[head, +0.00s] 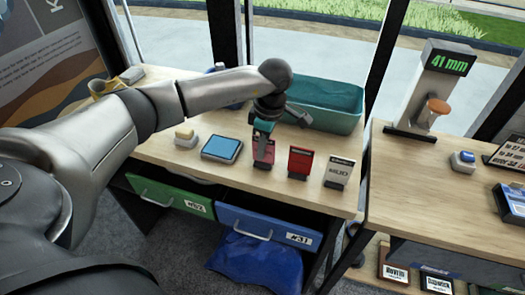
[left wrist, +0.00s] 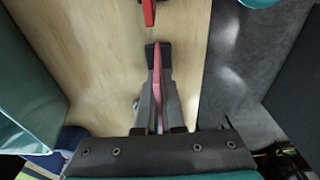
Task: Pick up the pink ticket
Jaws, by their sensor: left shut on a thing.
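The pink ticket (head: 270,153) stands on the wooden table, left of the red card, with my left gripper (head: 263,150) over it from above. In the left wrist view the ticket shows as a thin pink strip (left wrist: 157,85) seen edge-on between the two dark fingers (left wrist: 158,55), which are shut on it. The fingers hide much of its face in the head view. I cannot tell whether its lower edge is clear of its small dark holder. My right gripper is in neither view.
A red card (head: 300,162) and a white card (head: 340,172) stand close to the right. A teal bin (head: 335,102) stands behind. The table's front edge is near.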

